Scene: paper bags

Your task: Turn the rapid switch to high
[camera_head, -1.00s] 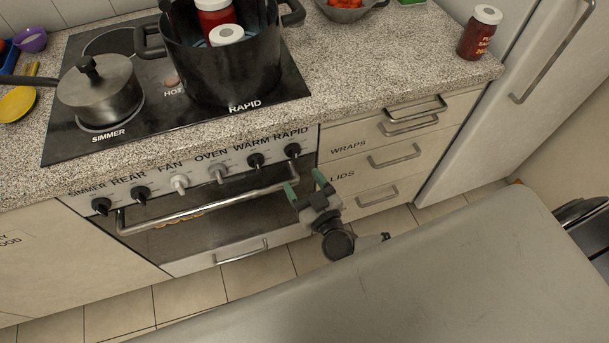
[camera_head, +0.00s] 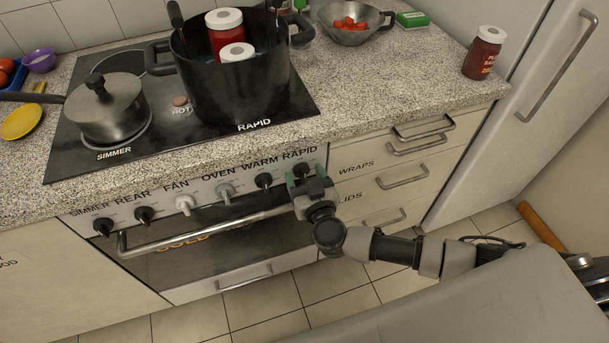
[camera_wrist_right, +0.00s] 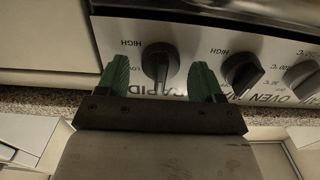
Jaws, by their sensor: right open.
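The rapid switch is the rightmost black knob (camera_head: 301,169) on the stove's front panel, under the word RAPID. My right gripper (camera_head: 305,178) is at this knob in the head view and partly covers it. In the right wrist view, which is upside down, the rapid knob (camera_wrist_right: 160,62) lies between the two green fingers of my right gripper (camera_wrist_right: 161,80). The fingers are open, with a visible gap on each side of the knob. The word HIGH shows to the knob's upper left there. My left gripper is not in view.
The warm knob (camera_head: 264,180) sits beside the rapid knob. The oven handle (camera_head: 200,222) runs below the knobs. A large black pot (camera_head: 235,85) with jars stands on the rapid burner, and a lidded pot (camera_head: 105,110) on the simmer burner. Drawers with handles (camera_head: 402,176) are to the right.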

